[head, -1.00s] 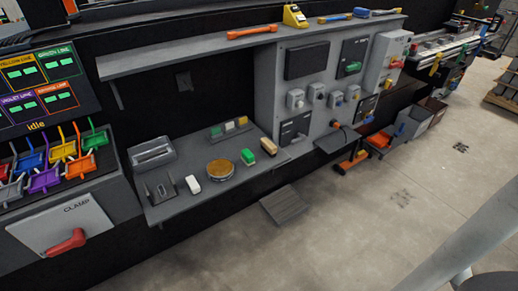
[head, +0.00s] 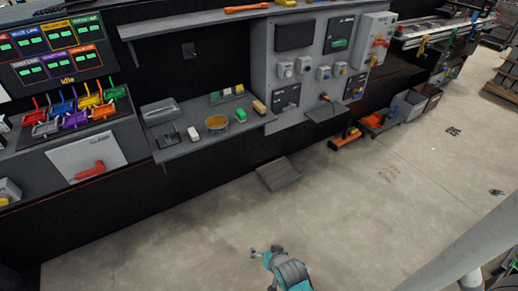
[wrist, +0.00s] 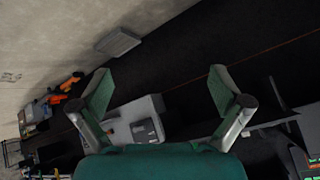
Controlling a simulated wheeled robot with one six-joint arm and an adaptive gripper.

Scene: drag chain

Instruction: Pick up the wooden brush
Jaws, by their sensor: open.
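The wooden brush (head: 259,107) appears to be the small tan block with a wooden-looking top at the right end of the low grey shelf (head: 185,147). It lies to the right of a green-topped block (head: 241,115). My gripper shows at the bottom of the head view, well in front of the shelf and far from the brush. In the wrist view my gripper (wrist: 160,86) is open, its two green fingers wide apart with nothing between them. I cannot make out the brush in the wrist view.
A round brown-topped tin (head: 217,123) and a white block (head: 193,134) stand left of the brush. A grey upper shelf (head: 190,22) overhangs behind. A grey panel (head: 330,65) rises at the right. A grey slanted plate (head: 279,174) is below. The floor in front is clear.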

